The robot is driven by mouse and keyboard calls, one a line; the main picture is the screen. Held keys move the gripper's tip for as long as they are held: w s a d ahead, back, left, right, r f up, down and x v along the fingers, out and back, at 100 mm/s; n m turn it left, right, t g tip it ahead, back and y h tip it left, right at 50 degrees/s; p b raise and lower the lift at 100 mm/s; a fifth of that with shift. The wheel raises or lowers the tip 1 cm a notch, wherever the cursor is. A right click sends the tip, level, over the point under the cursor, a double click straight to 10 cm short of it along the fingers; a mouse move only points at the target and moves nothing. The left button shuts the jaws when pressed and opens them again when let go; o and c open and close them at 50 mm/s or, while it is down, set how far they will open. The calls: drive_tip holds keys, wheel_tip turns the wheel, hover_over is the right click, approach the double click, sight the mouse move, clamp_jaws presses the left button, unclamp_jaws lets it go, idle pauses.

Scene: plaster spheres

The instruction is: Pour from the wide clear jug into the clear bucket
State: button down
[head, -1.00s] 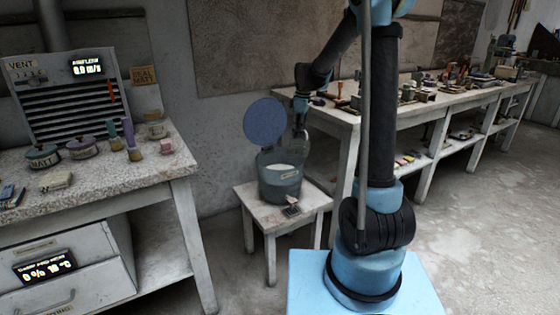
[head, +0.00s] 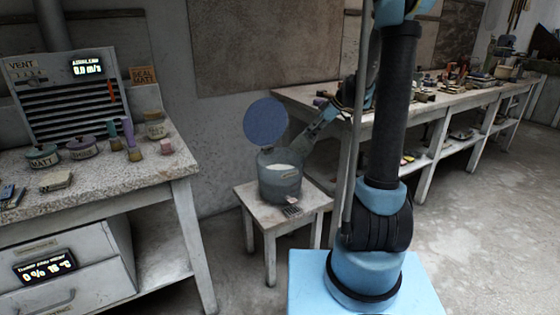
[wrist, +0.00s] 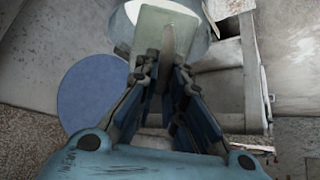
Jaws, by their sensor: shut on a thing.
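The clear bucket (head: 280,190) stands upright on a small white table, with white material showing inside. My gripper (head: 300,148) is at its upper right side, reaching in low from the right. In the wrist view my gripper (wrist: 168,85) is shut on a narrow grey upright part, which I take for the handle of the wide clear jug (wrist: 167,40). A pale panel and a bluish see-through rounded wall with white inside lie just beyond. In the head view jug and bucket overlap, and I cannot separate their outlines or see any flow.
The small table (head: 246,193) has a small grey item (head: 292,210) at its front. A blue disc (head: 265,122) is behind the bucket. A speckled bench (head: 100,190) with pots is left; a long cluttered bench (head: 290,98) is behind right. Open floor (head: 480,220) lies right.

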drive_tip(key=shift+s+d+r+t+y, duration=0.15)
drive_tip(key=shift+d+t+y, duration=0.1)
drive_tip(key=shift+d+y, duration=0.45)
drive_tip(key=shift+s+d+r+t+y, duration=0.2)
drive_tip(key=shift+d+y, duration=0.25)
drive_tip(key=shift+y, duration=0.35)
drive_tip(key=shift+s+d+f+t+y, duration=0.1)
drive_tip(key=shift+d+f+t+y, duration=0.2)
drive_tip(key=shift+y, duration=0.8)
drive_tip(key=shift+w+d+f+t+y, duration=0.1)
drive_tip(key=shift+f+t+y, duration=0.25)
drive_tip(key=shift+y, duration=0.75)
drive_tip(key=shift+s+d+f+t+y, duration=0.15)
drive_tip(key=shift+f+y, duration=0.25)
drive_tip(key=shift+y, duration=0.7)
